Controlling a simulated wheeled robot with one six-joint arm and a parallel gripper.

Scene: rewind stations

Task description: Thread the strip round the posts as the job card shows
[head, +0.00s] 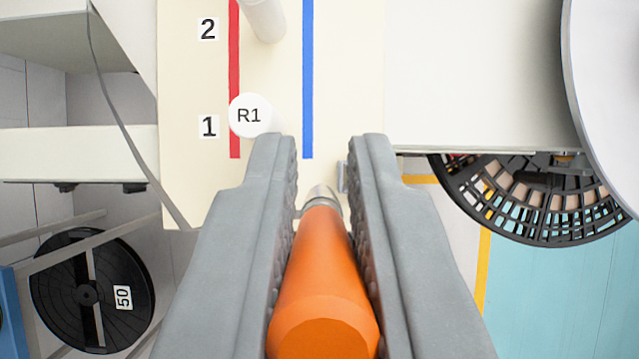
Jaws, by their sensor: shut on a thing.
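My gripper (322,165) is shut on an orange handle (323,285) with a short metal tip. The tip lies between the fingers, over the front part of a cream board. A white post marked R1 (249,115) stands just ahead and left of the left fingertip, beside the number 1. A second pale post (264,18) stands farther up near the number 2, cut by the top edge. A thin grey strip (122,110) runs slanting down at the left, apart from both posts. Its ends are not clear. No job card shows.
The cream board (345,75) carries a red line (234,60) and a blue line (308,80). A large pale disc (610,80) fills the upper right. A black slotted reel (545,200) is below it. A black reel marked 50 (90,290) is at lower left.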

